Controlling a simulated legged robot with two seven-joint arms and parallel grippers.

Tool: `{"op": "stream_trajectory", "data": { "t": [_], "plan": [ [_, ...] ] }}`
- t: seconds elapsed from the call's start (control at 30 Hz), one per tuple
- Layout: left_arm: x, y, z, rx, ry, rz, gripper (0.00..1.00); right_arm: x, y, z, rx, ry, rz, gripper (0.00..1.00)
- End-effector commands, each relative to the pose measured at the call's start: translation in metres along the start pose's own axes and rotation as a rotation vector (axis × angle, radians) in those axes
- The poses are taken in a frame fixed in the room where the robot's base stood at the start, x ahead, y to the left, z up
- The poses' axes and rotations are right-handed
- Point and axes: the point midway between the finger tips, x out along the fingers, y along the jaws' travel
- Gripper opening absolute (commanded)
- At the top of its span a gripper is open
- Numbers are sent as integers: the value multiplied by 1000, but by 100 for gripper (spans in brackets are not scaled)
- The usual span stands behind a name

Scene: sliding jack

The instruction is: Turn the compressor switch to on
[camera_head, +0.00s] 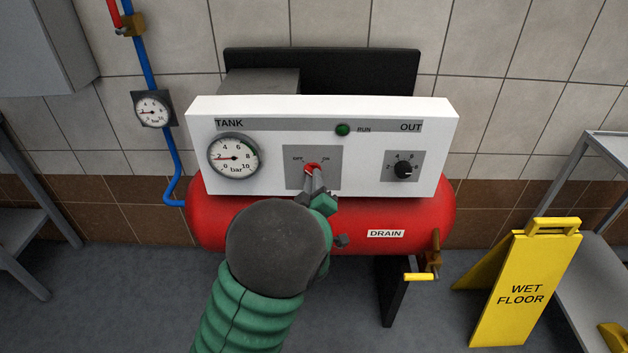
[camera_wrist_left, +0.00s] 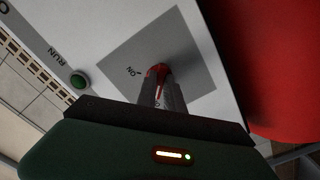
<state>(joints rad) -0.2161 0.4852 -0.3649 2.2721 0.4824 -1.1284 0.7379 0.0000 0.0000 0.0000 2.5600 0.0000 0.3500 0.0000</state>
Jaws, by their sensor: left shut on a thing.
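The compressor switch (camera_head: 313,167) is a red knob on a grey plate (camera_head: 296,177) with OFF at its left and ON at its right. The plate is on the white panel (camera_head: 420,122) of the compressor. My left gripper (camera_head: 315,175) is shut on the red switch, in front of the plate. In the left wrist view the switch (camera_wrist_left: 157,71) shows between the fingertips, with ON printed beside it. The fingers hide part of the knob, so its exact angle is hard to read. My right gripper is not in view.
A green RUN light (camera_head: 343,129) and a black OUT dial (camera_head: 403,169) are on the panel. The red tank (camera_head: 300,235) is below, with a yellow-handled drain valve (camera_head: 420,277). A yellow wet floor sign (camera_head: 522,288) stands at the right.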

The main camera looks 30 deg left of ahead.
Motion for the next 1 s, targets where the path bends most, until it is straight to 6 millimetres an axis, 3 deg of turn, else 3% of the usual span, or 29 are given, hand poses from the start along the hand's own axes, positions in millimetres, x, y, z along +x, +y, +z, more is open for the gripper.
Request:
{"op": "stream_trajectory", "data": {
  "t": [0.37,1.0],
  "plan": [
    [1,1,-4,179,6,-1,0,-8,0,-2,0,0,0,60],
    [1,2,-6,778,9,0,0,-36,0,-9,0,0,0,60]
  ]
}}
